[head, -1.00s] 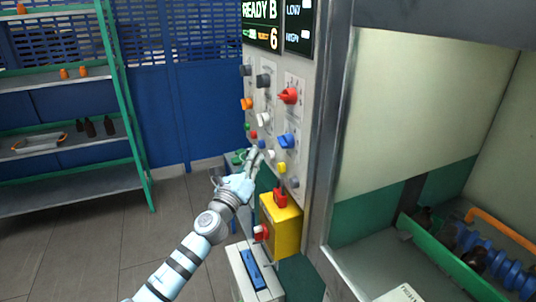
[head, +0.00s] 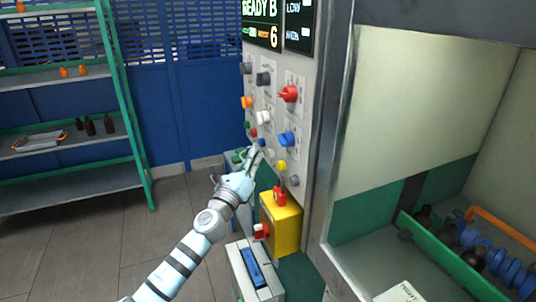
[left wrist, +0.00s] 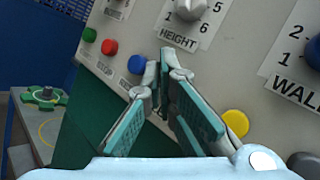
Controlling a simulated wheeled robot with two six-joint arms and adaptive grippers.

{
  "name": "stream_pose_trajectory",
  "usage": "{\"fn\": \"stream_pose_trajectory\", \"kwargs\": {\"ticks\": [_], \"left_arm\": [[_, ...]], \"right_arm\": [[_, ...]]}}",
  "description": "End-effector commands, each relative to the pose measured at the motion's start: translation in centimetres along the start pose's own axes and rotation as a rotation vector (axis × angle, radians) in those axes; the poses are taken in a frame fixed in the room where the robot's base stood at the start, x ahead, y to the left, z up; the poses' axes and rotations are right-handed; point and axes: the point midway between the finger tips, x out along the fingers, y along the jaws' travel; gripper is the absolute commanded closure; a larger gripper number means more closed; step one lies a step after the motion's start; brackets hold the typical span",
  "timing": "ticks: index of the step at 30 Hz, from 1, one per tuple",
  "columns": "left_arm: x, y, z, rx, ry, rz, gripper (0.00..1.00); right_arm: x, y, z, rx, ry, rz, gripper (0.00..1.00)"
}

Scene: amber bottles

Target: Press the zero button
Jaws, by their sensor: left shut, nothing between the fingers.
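The control panel (head: 268,120) carries a row of push buttons; I cannot read which one is labelled zero. The left wrist view shows a green button (left wrist: 89,35), a red button (left wrist: 109,47), a blue button (left wrist: 136,64) and a yellow button (left wrist: 236,122). A white button (head: 271,153) shows in the head view between blue and yellow; in the left wrist view my fingers hide that spot. My left gripper (head: 256,152) is shut and empty, its tips close in front of the row between blue and yellow. Contact cannot be told. My right gripper is not in view.
Above the buttons are knobs, including a red one (head: 289,94) and a blue one (head: 286,139). A yellow box (head: 281,226) with a red part juts out below. A chamber with a green-edged rack (head: 440,243) is right. Shelves (head: 75,130) stand left.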

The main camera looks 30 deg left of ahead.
Motion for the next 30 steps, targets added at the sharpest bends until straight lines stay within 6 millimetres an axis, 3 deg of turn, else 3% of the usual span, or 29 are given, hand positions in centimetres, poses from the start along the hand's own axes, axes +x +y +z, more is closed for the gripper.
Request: {"fn": "stream_pose_trajectory", "kwargs": {"ticks": [30], "left_arm": [[0.78, -0.56, -0.52, 0.0, -0.001, 0.0, 1.0]], "right_arm": [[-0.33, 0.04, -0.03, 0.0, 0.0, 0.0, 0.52]]}}
